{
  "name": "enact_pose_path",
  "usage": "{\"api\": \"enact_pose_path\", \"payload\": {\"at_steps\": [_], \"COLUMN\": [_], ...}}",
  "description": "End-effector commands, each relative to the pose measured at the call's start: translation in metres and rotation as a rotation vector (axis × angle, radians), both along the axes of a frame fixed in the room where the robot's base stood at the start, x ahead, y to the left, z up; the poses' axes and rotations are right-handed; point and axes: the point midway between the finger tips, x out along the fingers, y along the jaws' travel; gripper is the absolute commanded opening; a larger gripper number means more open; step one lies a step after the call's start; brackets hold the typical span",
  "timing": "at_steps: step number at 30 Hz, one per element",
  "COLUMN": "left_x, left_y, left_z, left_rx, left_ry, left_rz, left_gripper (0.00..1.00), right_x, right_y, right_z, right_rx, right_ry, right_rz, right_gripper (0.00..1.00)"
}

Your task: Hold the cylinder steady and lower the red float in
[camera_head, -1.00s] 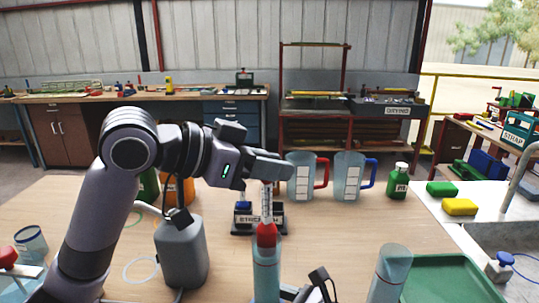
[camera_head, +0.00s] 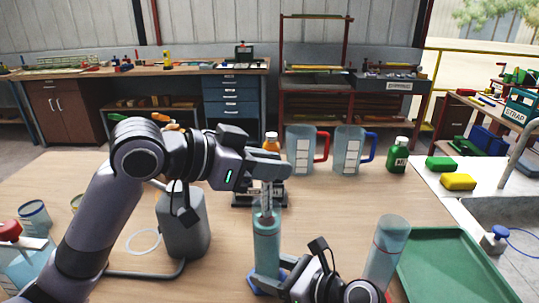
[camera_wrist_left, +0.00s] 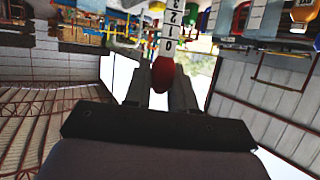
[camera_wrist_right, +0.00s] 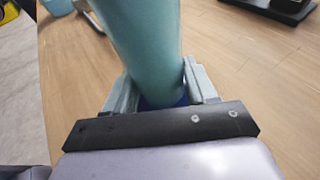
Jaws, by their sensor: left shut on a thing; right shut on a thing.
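The clear blue-green cylinder (camera_head: 267,245) stands upright on the table on a blue base. My right gripper (camera_head: 283,272) is shut on its lower part, seen also in the right wrist view (camera_wrist_right: 150,95). My left gripper (camera_head: 268,170) is shut on the upper end of the float directly above the cylinder. The float's pale scaled stem (camera_head: 267,195) hangs down into the cylinder's mouth. In the left wrist view a red end of the float (camera_wrist_left: 164,75) sits between the fingers, with the numbered scale beyond it. The float's lower red part is not clearly visible in the head view.
A second blue-green cylinder (camera_head: 386,252) stands close to the right of my right gripper. A green tray (camera_head: 455,270) lies beyond it. A grey can (camera_head: 184,230) stands left. Two jugs (camera_head: 301,150) and a green bottle (camera_head: 397,155) stand behind.

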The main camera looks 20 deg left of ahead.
Motion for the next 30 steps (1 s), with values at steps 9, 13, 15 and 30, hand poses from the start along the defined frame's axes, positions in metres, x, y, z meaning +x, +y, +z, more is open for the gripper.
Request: {"api": "enact_pose_path", "payload": {"at_steps": [9,13,15,30], "left_x": [0.000,0.000,0.000,0.000], "left_y": [0.000,0.000,0.000,0.000], "left_z": [-0.017,-0.023,-0.026,-0.028], "left_rx": [-0.001,0.000,0.000,0.000], "left_ry": [0.003,0.003,0.002,0.000], "left_rz": [-0.001,-0.001,-0.001,-0.001], "left_gripper": [0.00,0.00,0.00,0.54], "right_x": [-0.001,-0.001,-0.001,-0.001], "right_y": [0.000,0.000,0.000,0.000], "right_z": [-0.002,-0.002,-0.002,-0.002], "right_rx": [-0.002,-0.002,-0.002,-0.003], "right_ry": [0.002,0.002,0.002,0.003], "right_rz": [0.002,0.002,0.002,0.002], "right_gripper": [0.39,0.39,0.39,0.39]}}
